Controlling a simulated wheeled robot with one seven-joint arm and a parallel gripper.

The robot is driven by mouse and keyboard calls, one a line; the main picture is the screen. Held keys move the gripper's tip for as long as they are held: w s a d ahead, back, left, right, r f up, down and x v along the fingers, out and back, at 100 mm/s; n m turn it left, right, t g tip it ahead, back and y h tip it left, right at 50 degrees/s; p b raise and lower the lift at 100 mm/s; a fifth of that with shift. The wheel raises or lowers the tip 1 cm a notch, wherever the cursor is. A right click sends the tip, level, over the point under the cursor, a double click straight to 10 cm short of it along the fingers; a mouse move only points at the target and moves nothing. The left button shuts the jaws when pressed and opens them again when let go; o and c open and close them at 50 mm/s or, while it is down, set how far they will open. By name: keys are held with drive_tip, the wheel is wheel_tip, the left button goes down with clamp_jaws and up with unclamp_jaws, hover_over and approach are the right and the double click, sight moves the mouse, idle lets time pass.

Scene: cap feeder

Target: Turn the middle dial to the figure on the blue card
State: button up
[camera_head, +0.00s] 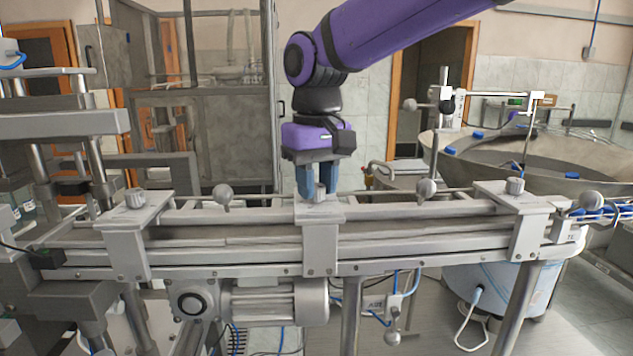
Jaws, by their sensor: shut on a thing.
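The middle dial (319,194) is a small grey knob on top of the centre bracket (320,211) of the conveyor rail. My gripper (318,190) points straight down with its blue fingers shut on this dial, one on each side. The fingers cover much of the dial, and I cannot read any figure or mark on it. I cannot make out a blue card with a figure in this view.
A motor (270,301) hangs below. A large steel bowl (530,152) with blue caps stands at the right. A metal press frame is at the left.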

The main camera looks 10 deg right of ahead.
sight(318, 185)
drive_tip(key=m, duration=1.2)
idle(0.5)
drive_tip(key=o, duration=0.9)
drive_tip(key=shift+r, duration=0.1)
wheel_tip(318, 185, up, 11)
drive_tip(key=shift+f, duration=0.15)
drive_tip(key=shift+d, duration=0.1)
